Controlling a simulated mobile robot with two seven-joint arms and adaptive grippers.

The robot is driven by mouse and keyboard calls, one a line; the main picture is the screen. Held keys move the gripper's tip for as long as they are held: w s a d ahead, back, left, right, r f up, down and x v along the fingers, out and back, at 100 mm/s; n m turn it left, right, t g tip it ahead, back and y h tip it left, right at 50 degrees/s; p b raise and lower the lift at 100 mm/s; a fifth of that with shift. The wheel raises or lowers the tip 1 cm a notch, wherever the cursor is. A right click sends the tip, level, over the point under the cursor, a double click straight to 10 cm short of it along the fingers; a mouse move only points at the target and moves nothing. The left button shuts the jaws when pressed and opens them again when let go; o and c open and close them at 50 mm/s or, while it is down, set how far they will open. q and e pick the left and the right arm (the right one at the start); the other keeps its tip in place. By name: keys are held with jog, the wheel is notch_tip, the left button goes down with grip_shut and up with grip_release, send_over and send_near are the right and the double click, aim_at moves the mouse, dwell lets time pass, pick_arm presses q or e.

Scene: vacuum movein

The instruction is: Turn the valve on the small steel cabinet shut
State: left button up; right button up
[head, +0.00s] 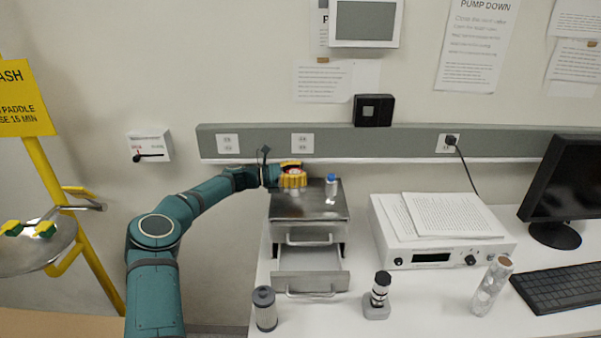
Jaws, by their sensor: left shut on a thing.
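The small steel cabinet (333,210) stands at the left end of the white bench, against the wall. My left gripper (292,176), with yellow fingers, is above the cabinet's rear left top. It is shut on the valve (293,170), of which only a small red and white part shows between the fingers. The fingers hide the rest, so I cannot tell how far the valve is turned. My right gripper is out of view.
A white bottle with a blue cap (332,186) stands on the cabinet, close right of my gripper. The cabinet's lower drawer (310,282) is pulled out. A grey canister (264,308) and a small black-and-grey device (379,293) stand in front. A white instrument (440,245) is right.

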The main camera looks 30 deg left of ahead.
pick_arm(q)
jog(key=shift+s+d+f+m+g+h+b, duration=0.1)
jog(key=shift+m+g+h+b, duration=0.3)
jog(key=shift+m+g+h, duration=0.5)
jog(key=shift+s+m+g+h+b, duration=0.1)
jog(key=shift+m+g+h+b, duration=0.5)
jog(key=shift+g, duration=0.6)
jog(key=o, duration=1.3)
jog(key=shift+o, duration=0.2)
jog(key=shift+n+t+y+p, duration=0.9)
jog(key=shift+t, duration=0.5)
